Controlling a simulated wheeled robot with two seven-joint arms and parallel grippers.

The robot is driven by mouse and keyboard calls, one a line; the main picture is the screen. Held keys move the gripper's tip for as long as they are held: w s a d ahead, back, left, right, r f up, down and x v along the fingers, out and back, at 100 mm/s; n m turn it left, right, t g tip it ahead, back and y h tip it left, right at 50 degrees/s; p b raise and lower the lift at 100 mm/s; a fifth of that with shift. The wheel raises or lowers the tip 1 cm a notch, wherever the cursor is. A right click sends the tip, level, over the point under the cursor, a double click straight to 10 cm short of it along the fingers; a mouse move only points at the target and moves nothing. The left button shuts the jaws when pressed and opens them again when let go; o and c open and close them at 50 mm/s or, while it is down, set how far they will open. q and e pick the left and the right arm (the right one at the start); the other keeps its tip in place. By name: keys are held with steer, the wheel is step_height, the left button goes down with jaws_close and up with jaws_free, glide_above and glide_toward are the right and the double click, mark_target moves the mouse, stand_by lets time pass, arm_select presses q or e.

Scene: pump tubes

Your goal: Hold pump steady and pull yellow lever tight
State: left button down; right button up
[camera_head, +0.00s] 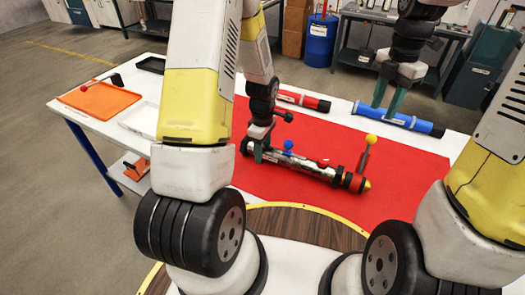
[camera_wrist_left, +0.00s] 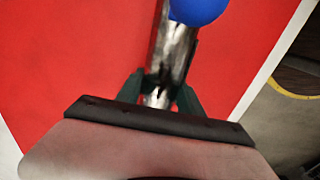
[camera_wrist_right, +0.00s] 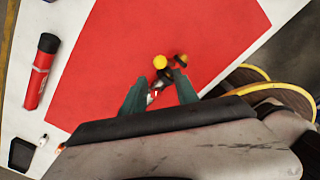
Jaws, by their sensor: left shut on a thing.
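The pump (camera_head: 312,169) is a silver tube with a black and red right end, lying on the red mat. Its yellow lever (camera_head: 371,139) has a round knob and stands up at the right end. My left gripper (camera_head: 259,152) is shut on the pump near its left end; the left wrist view shows the silver body (camera_wrist_left: 178,62) between the fingers, beside a blue knob (camera_wrist_left: 197,8). My right gripper (camera_head: 390,98) is open and empty, raised behind and right of the lever. The right wrist view shows the yellow knob (camera_wrist_right: 160,62) beyond its fingers, apart from them.
A red tube (camera_head: 303,101) and a blue tube (camera_head: 400,119) lie along the table's back edge. An orange tray (camera_head: 97,101) and a white tray (camera_head: 140,117) sit at the left. The red mat (camera_head: 405,175) is clear right of the pump.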

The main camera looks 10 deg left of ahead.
jaws_close()
steer(key=w+f+m+g, duration=0.2)
steer(key=w+m+g, duration=0.3)
steer(key=w, duration=0.7)
steer(key=shift+w+d+m, duration=0.2)
steer(key=shift+w+m, duration=0.05)
steer(key=shift+m, duration=0.75)
